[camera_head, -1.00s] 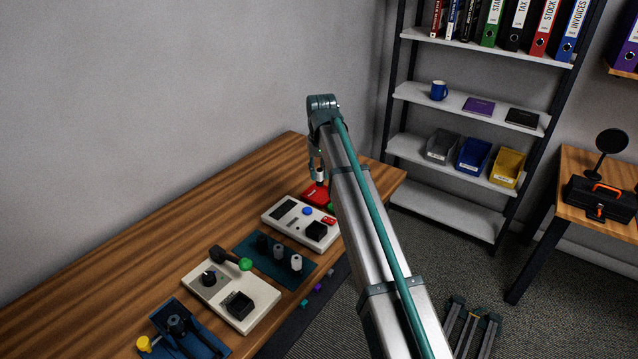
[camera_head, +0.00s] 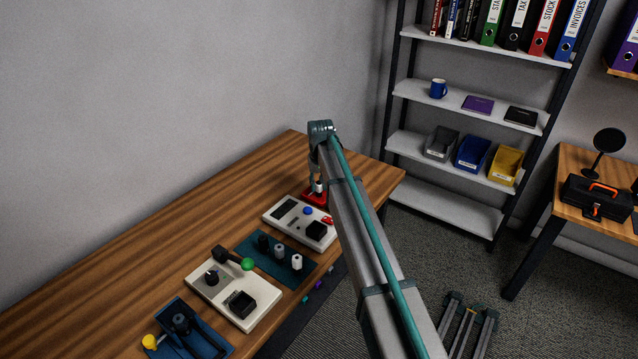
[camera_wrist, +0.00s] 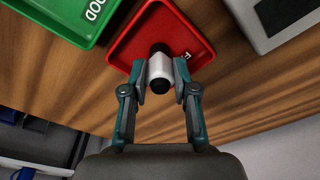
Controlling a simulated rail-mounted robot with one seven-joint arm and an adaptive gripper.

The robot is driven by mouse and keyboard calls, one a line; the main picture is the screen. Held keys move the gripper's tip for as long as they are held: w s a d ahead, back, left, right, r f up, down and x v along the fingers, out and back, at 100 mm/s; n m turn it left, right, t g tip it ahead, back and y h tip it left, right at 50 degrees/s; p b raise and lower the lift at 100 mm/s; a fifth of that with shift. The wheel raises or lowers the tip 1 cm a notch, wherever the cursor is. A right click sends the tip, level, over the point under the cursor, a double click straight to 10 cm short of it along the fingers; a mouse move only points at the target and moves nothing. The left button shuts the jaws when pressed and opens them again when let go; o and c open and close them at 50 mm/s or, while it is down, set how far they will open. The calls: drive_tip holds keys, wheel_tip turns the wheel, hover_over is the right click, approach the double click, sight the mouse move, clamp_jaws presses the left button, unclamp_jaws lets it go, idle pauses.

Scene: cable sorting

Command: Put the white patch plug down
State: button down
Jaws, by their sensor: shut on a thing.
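My gripper (camera_wrist: 160,88) is shut on the white patch plug (camera_wrist: 160,70), a white cylinder with black ends. In the wrist view the plug is between the fingertips, over the red tray (camera_wrist: 184,25). Whether the plug touches the tray floor I cannot tell. In the head view the plug (camera_head: 318,187) shows small below my gripper, at the red tray (camera_head: 310,201), partly hidden by my arm. A green tray (camera_wrist: 75,42), lettered in part "OOD", lies left of the red tray in the wrist view.
A white control box (camera_head: 300,222) stands close to the red tray. A dark teal board (camera_head: 275,273) with several plugs, another white box with a green-knobbed lever (camera_head: 247,264), and a blue fixture (camera_head: 190,345) line the wooden table (camera_head: 120,280). The table behind them is clear.

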drive_tip(key=shift+f, duration=0.1)
drive_tip(key=c, duration=0.9)
unclamp_jaws()
wheel_tip(320, 180, up, 12)
drive_tip(key=s+b, duration=0.1)
drive_tip(key=b, duration=0.1)
drive_tip(key=shift+s+d, duration=0.15)
drive_tip(key=shift+s, duration=0.05)
